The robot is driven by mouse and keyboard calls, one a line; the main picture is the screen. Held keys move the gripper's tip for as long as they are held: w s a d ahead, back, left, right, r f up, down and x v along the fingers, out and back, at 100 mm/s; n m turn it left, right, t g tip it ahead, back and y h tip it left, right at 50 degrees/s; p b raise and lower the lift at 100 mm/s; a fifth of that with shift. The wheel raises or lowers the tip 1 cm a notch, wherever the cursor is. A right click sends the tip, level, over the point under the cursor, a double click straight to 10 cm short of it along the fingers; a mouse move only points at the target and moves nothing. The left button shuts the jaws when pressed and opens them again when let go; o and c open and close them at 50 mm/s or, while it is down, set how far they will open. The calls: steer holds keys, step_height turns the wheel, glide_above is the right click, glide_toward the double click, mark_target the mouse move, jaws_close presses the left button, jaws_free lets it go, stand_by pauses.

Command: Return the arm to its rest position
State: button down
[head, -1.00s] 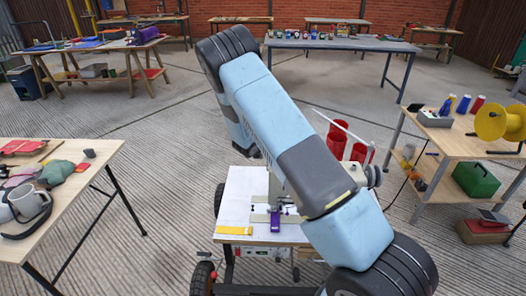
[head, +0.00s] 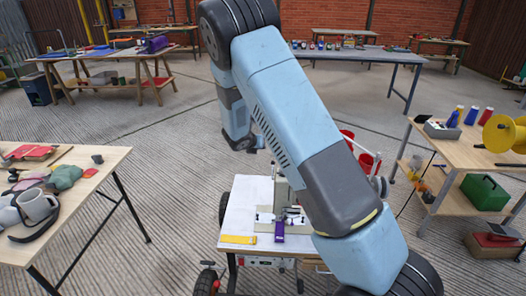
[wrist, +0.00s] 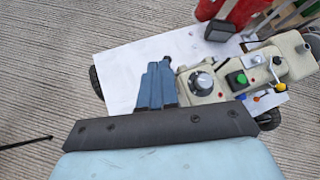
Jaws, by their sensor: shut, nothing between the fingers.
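My blue and grey arm crosses the middle of the head view, rising from the lower right to a bend at the top, then hanging down at centre left. Its dark lower end is partly visible above the white-topped cart (head: 238,205). In the wrist view, my gripper (wrist: 160,68) shows as blue-grey fingers standing close together beyond a dark bolted bar. It is shut and holds nothing. It is over the cart top, beside a beige machine (wrist: 205,82) with a dial and coloured buttons. I cannot tell the exact height above the cart.
The cart carries a purple part (head: 279,231) and a yellow strip (head: 238,240). Red containers (head: 366,162) stand behind my arm. A cluttered table (head: 95,185) is at left, and a bench with a yellow spool (head: 503,133) is at right. Open concrete floor lies between.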

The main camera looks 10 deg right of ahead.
steer(key=shift+s+a+r, duration=0.15)
steer(key=shift+r, duration=0.2)
steer(key=s+d+r+m+g, duration=0.2)
steer(key=s+d+r+m, duration=0.4)
steer(key=s+r+m, duration=0.4)
steer(key=s+d+r+m+g, duration=0.1)
steer(key=s+d+r+m, duration=0.65)
steer(key=r, duration=0.55)
steer(key=s+a+r+m+y, duration=0.1)
steer(key=s+m, duration=0.3)
steer(key=s, duration=0.5)
steer(key=s+a+r+m+y, duration=0.1)
steer(key=s+r+m+y, duration=0.2)
steer(key=s, duration=0.7)
steer(key=s+a+r+m+y, duration=0.2)
steer(key=s+r+m, duration=0.1)
steer(key=s+m, duration=0.4)
steer(key=s, duration=0.3)
steer(key=shift+s+r, duration=0.2)
steer(key=shift+r, duration=0.15)
